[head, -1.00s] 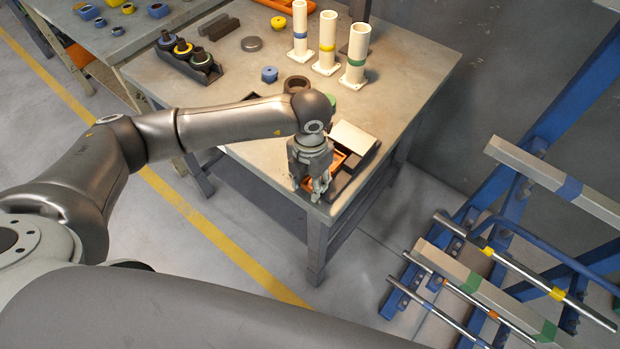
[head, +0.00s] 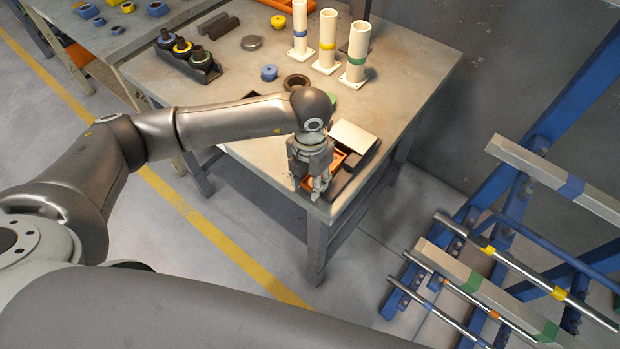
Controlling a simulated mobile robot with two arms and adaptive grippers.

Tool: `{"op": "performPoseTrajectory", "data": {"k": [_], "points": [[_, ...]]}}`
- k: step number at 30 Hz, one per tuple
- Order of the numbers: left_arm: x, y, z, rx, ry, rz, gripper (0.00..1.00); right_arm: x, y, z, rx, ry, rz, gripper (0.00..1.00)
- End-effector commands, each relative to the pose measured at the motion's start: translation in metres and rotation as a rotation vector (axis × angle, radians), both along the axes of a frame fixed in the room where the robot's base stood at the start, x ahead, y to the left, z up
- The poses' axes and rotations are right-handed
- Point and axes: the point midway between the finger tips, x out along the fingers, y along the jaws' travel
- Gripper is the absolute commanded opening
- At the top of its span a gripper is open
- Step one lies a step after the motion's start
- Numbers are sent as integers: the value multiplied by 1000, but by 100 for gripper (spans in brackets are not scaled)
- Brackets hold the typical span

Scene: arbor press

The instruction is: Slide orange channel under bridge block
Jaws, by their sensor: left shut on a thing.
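The orange channel (head: 339,158) lies low on the near right corner of the table, partly hidden by my left gripper. The bridge block (head: 353,137), with a pale top plate, stands just behind it and to the right, with dark blocks along its side. My left gripper (head: 316,191) points down at the table's near corner and is shut on the near end of the orange channel, though its fingertips are small and partly hide the contact. I cannot tell how far the channel reaches under the plate. My right gripper is not in view.
On the table (head: 235,85) stand several white tubes (head: 327,42) with coloured bands, a dark tray of rings (head: 189,62), a blue knob (head: 269,73) and a dark ring (head: 296,83). A blue rack (head: 520,190) with bars stands right, across open floor.

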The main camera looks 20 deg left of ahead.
Motion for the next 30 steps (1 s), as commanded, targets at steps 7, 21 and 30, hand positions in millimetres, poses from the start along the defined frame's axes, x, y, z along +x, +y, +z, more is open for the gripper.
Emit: {"op": "performPoseTrajectory", "data": {"k": [7, 21, 30], "points": [[8, -3, -1, 0, -1, 0, 8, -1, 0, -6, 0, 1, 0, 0], [26, -9, -1, -1, -3, 1, 8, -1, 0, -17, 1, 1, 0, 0], [37, -13, -1, -1, -2, 0, 8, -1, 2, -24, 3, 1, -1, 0]]}}
